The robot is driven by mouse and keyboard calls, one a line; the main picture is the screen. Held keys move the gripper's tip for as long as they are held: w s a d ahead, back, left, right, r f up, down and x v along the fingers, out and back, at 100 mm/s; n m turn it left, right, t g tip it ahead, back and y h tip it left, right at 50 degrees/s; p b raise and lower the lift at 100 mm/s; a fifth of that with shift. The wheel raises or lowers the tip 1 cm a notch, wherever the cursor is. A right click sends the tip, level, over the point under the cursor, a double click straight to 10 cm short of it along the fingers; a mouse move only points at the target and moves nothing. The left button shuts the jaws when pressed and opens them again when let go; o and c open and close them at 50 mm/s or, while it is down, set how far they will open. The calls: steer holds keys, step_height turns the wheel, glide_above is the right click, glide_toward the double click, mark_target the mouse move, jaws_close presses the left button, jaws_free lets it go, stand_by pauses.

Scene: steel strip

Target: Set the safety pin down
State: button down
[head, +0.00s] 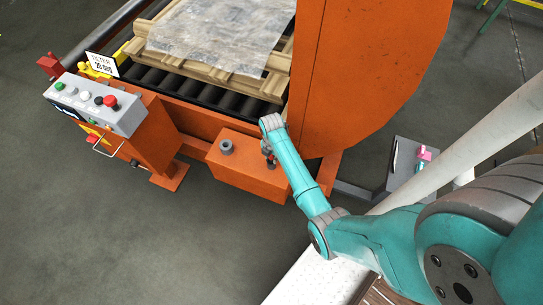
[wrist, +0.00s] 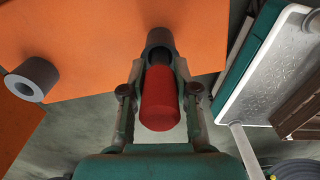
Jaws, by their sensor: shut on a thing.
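The safety pin (wrist: 160,100) has a red rounded handle and shows in the wrist view between the fingers of my gripper (wrist: 160,82). My gripper is shut on the red handle. The pin's far end points at a dark grey round socket (wrist: 159,38) at the orange box's edge. The pin's tip looks to be at or in the socket's mouth; how deep it sits is hidden. In the head view my gripper (head: 268,150) is at the right side of the low orange box (head: 240,172), and the pin is mostly hidden there.
A second grey socket (head: 226,146) stands left on the box. A control panel (head: 100,103) with buttons is farther left. A roller conveyor (head: 180,82) carries a wooden pallet (head: 205,68). A tall orange housing (head: 355,70) rises close to my gripper. A small grey stand (head: 405,160) is at right.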

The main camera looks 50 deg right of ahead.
steer(key=shift+f, duration=0.25)
steer(key=c, duration=0.8)
jaws_free()
step_height(320, 180, up, 12)
steer(key=shift+f, duration=0.1)
stand_by(0.3)
